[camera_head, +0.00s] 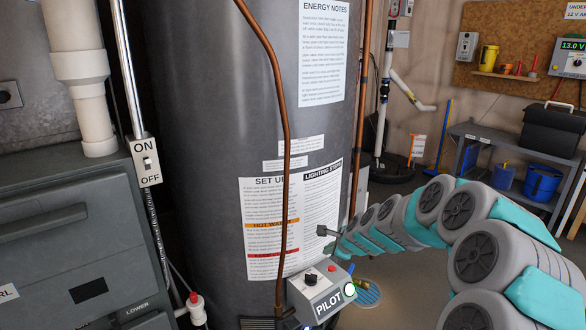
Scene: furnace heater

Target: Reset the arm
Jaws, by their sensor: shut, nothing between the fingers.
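My arm reaches in from the lower right in grey and teal links. My gripper (327,231) is at its far end, small in the picture, in front of the lower labels on the tank. It is shut with nothing visible in it. It sits just above the grey control box (322,294) marked PILOT, apart from its black knob (310,280) as far as I can tell.
The large grey tank (215,110) fills the middle, with a copper pipe (283,130) down its front. An ON/OFF switch (147,163) and grey furnace cabinet (75,230) stand at left. A shelf (490,135) with a toolbox and blue buckets is at back right.

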